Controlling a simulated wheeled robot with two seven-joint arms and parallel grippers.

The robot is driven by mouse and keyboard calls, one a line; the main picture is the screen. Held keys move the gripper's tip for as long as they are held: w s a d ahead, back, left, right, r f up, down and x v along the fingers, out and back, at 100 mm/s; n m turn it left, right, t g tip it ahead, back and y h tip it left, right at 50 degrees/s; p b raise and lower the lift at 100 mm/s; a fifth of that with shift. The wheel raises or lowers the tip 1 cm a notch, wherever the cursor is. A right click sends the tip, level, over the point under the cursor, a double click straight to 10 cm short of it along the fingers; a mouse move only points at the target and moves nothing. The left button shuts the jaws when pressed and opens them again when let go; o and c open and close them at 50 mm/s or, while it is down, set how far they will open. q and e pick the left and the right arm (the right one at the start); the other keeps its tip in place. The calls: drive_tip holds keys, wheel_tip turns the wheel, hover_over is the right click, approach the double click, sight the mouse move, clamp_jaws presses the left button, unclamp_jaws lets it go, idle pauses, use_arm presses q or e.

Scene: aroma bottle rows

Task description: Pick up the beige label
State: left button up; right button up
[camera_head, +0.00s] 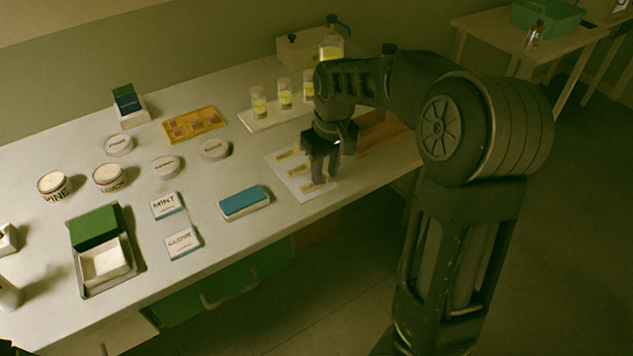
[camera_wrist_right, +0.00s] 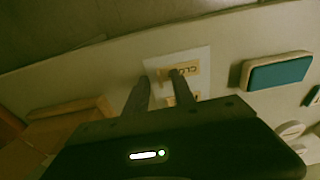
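Several beige labels lie on a white sheet (camera_head: 293,185) near the table's front edge; one beige label (camera_head: 287,155) is at the back, one (camera_head: 299,171) in the middle and one (camera_head: 308,186) at the front. My right gripper (camera_head: 322,174) points down at the right side of the sheet. In the right wrist view, its two fingers (camera_wrist_right: 160,76) are apart with nothing seen held between them. The right-hand finger partly covers a beige label (camera_wrist_right: 187,71) whose visible letters read "CLO". Contact cannot be told. My left gripper is out of view.
A blue-topped block (camera_head: 244,202) is left of the sheet. Several yellow-labelled bottles (camera_head: 284,94) stand on a white board behind it. A brown box (camera_head: 380,135) is to the right. Mint (camera_head: 167,206) and clove (camera_head: 183,243) boxes lie further left.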

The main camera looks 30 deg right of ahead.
drive_tip(key=shift+c, duration=0.2)
clamp_jaws()
idle(0.5)
